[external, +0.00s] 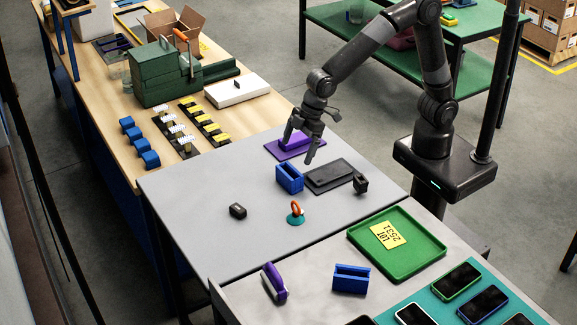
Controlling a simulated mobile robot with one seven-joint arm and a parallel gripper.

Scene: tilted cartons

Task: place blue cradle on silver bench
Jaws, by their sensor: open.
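My gripper (300,146) is open, fingers pointing down, above a purple block on a purple plate (283,152) at the back of the grey-topped bench (215,190). No object shows between its fingers. I take this grey top to be the silver bench. One blue cradle (289,178), an open blue holder, sits on it, just nearer the camera than my gripper and apart from it. A second blue holder (351,278) stands on the nearer light grey surface (318,262). I cannot tell which of the two the task means.
Near the first cradle are a black plate (330,176), a small black block (361,184), a dark box (237,211) and an orange-and-teal item (295,213). A green tray (430,243) and purple piece (273,283) lie nearer. The grey bench's left part is clear.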

